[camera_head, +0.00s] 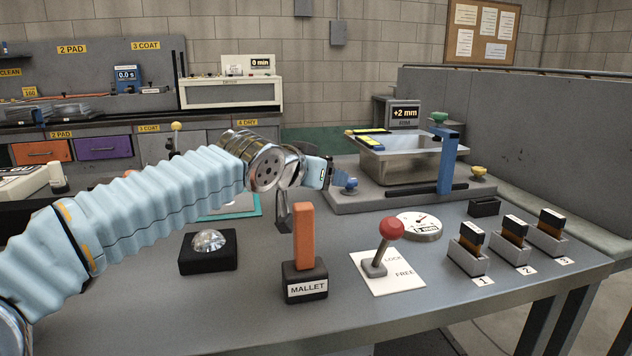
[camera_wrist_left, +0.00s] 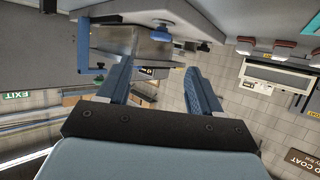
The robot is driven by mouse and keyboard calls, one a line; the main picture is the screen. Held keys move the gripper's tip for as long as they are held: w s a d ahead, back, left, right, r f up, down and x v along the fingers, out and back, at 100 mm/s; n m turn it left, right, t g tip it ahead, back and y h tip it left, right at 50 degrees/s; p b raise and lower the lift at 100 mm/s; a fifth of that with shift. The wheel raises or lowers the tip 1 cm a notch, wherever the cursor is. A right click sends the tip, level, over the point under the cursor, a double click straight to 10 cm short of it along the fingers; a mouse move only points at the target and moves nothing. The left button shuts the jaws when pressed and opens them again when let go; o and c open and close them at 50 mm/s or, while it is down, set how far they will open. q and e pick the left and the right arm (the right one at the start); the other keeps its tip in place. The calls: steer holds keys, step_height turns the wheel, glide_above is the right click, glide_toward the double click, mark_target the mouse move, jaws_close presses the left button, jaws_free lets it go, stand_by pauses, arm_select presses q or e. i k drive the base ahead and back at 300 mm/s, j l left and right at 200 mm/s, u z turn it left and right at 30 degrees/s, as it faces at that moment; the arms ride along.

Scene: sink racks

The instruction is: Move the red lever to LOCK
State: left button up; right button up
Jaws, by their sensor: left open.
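The red lever (camera_head: 391,228) has a red ball on a grey stem. It rises from a grey pivot on a white plate (camera_head: 381,287) marked LOCK and FREE. The stem leans up and to the right; I cannot tell which mark it is set to. My left gripper (camera_head: 338,178) is behind and to the left of the lever, apart from it, close to a blue knob of the sink stand. In the left wrist view my left gripper (camera_wrist_left: 160,75) has its fingers spread with nothing held between them. The lever does not show clearly there.
An orange-handled mallet (camera_head: 304,235) stands in its black holder left of the lever. A dial gauge (camera_head: 419,226) lies just behind the plate. Several brush holders (camera_head: 468,257) stand to the right. The metal basin (camera_head: 407,162) is behind. The bench in front of the plate is clear.

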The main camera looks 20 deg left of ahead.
mark_target(391, 228)
steer(key=k+j, duration=0.15)
steer(key=k, duration=0.35)
steer(key=k+j, duration=0.1)
steer(key=k, duration=0.4)
steer(key=k+j, duration=0.15)
steer(key=k, duration=0.35)
